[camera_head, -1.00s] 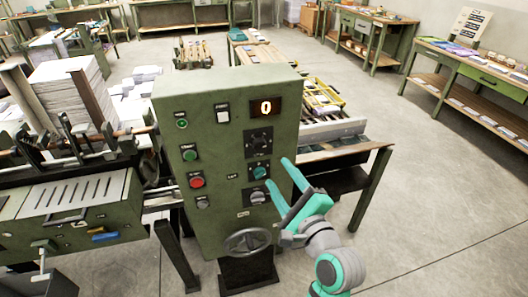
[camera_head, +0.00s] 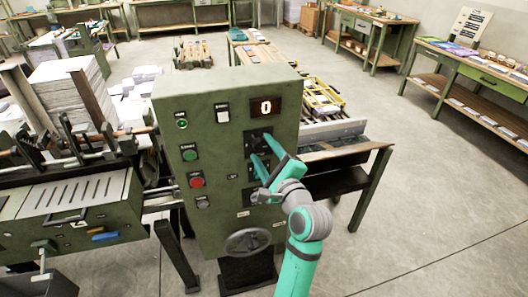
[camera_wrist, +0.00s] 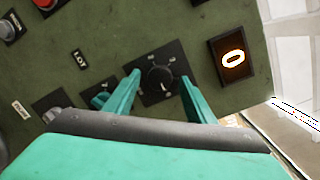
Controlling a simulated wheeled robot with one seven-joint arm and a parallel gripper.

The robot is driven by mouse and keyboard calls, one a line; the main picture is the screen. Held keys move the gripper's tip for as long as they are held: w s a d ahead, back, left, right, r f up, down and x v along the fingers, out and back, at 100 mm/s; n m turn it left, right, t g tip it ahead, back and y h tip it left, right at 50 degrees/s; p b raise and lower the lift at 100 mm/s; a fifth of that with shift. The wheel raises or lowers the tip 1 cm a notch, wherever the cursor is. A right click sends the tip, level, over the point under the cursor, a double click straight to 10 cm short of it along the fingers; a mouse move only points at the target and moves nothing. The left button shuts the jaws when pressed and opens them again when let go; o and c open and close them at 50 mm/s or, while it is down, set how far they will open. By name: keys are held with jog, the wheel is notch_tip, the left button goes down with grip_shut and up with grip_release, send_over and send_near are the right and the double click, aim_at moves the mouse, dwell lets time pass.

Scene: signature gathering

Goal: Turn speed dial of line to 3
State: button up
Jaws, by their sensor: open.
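The green control cabinet (camera_head: 215,105) stands in the middle of the head view. Its display (camera_head: 266,107) reads 0, also in the wrist view (camera_wrist: 232,57). In the wrist view a black dial (camera_wrist: 161,77) on a dark square plate sits between my fingertips, just below the display in the head view. My gripper (camera_head: 261,148) is open, its teal fingers at the panel on either side of this dial. I cannot tell whether they touch it. A lower dial (camera_wrist: 100,95) is partly hidden behind a finger.
A green button (camera_head: 189,154) and a red button (camera_head: 197,181) are on the panel's left side. A handwheel (camera_head: 247,241) is below. A machine with paper stacks (camera_head: 70,85) stands at left. A conveyor table (camera_head: 345,152) extends behind at right. Floor at right is clear.

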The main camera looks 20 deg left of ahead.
jog(key=shift+c, duration=0.6)
jog(key=c, duration=0.9)
jog(key=shift+n, duration=0.4)
jog(key=n, duration=0.3)
jog(key=shift+r+n, duration=0.1)
jog(key=shift+n, duration=0.3)
jog(key=n+h, duration=0.1)
jog(key=n, duration=0.4)
jog(key=shift+g, duration=0.3)
jog(key=n, duration=0.3)
jog(key=n+h, duration=0.1)
jog(key=n, duration=0.2)
jog(key=shift+s+a+h, duration=0.1)
jog(key=shift+a+h, duration=0.05)
jog(key=shift+h, duration=0.15)
jog(key=n+t+h, duration=0.1)
jog(key=n, duration=0.5)
jog(key=shift+t, duration=0.3)
